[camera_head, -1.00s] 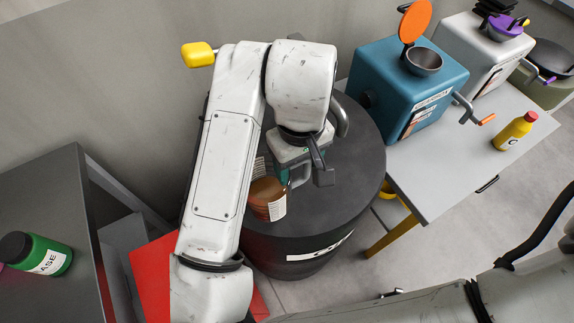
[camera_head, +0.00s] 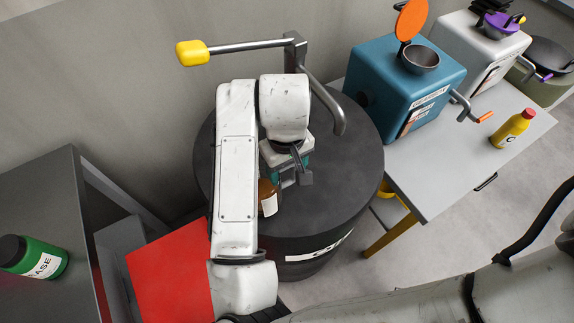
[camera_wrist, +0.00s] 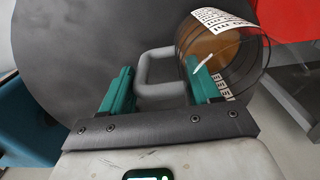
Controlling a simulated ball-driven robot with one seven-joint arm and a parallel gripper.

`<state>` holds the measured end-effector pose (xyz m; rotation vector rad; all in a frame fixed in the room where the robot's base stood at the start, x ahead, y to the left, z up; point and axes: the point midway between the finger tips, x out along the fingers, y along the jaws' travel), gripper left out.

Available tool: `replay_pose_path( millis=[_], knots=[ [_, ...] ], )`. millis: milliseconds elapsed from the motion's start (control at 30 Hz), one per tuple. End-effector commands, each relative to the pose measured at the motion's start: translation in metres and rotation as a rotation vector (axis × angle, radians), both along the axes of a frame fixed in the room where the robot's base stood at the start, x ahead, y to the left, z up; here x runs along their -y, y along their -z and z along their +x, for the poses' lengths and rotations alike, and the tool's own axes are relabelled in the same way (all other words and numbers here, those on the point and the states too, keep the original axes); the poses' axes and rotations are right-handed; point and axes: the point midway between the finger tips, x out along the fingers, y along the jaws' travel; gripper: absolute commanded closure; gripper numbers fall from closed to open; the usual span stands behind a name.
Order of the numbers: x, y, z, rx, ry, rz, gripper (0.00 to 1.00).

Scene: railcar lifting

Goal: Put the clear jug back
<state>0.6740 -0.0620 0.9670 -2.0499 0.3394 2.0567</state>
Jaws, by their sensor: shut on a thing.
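The clear jug (camera_head: 268,198) shows over the top of the black drum in the head view, mostly hidden behind my arm. Amber-brown contents and a white label are visible. In the wrist view the jug (camera_wrist: 243,55) lies to the right, with its grey loop handle (camera_wrist: 158,72) between the green fingers. My gripper (camera_wrist: 160,90) is shut on this handle. My gripper (camera_head: 289,172) is also over the drum top in the head view. I cannot tell whether the jug's base touches the drum.
The black drum (camera_head: 345,165) has a tap-like pipe (camera_head: 318,90) with a yellow-knobbed lever (camera_head: 193,53) behind it. A table at right holds a blue machine (camera_head: 395,85) and a yellow bottle (camera_head: 511,129). A red panel (camera_head: 170,270) and a dark table with a green bottle (camera_head: 38,257) are at left.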

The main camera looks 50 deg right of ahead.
Motion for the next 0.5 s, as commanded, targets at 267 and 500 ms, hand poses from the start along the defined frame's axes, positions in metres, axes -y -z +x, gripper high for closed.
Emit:
replay_pose_path(
  millis=[267, 500],
  knots=[
    [-0.0002, 0.0028, 0.0000, 0.000, 0.000, 0.000, 0.27],
    [-0.0001, 0.0027, 0.0000, 0.000, 0.000, 0.000, 0.13]
  ],
)
